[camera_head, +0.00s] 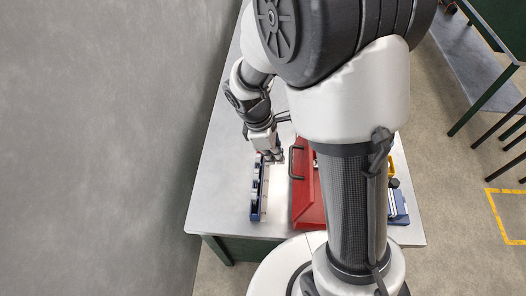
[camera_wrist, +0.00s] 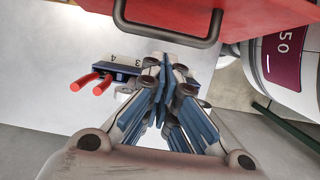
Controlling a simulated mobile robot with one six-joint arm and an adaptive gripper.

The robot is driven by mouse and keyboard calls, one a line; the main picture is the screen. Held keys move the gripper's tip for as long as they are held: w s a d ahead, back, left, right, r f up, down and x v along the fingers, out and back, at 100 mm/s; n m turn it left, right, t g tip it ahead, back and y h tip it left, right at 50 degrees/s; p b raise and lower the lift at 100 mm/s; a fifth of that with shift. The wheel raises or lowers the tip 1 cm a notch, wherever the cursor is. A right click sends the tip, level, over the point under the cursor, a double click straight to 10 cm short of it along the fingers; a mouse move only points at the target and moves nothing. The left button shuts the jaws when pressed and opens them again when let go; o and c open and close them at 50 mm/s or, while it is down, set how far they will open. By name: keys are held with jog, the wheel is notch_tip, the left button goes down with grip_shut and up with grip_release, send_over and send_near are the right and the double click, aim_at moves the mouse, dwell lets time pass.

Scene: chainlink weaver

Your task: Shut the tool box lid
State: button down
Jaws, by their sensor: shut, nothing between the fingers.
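The red tool box (camera_head: 308,205) stands on the table, with its right part hidden behind my arm. A dark handle (camera_head: 292,163) sticks out on its left side. In the wrist view, a red face (camera_wrist: 240,18) with the dark handle (camera_wrist: 170,38) fills the top. How far the lid is open or shut cannot be told. My gripper (camera_head: 274,157) is left of the tool box, close to the handle. In the wrist view my gripper (camera_wrist: 163,72) has its fingers together, empty, just below the handle; whether they touch it is unclear.
A blue numbered rack (camera_head: 257,190) stands left of the tool box; red-handled pliers (camera_wrist: 98,83) show at it in the wrist view. A blue item (camera_head: 398,208) and a yellow one (camera_head: 391,167) lie at the table's right. A wall runs along the left. The table's (camera_head: 215,185) left strip is clear.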

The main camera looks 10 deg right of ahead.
jog(key=shift+d, duration=0.3)
jog(key=shift+s, duration=0.1)
jog(key=shift+r, duration=0.1)
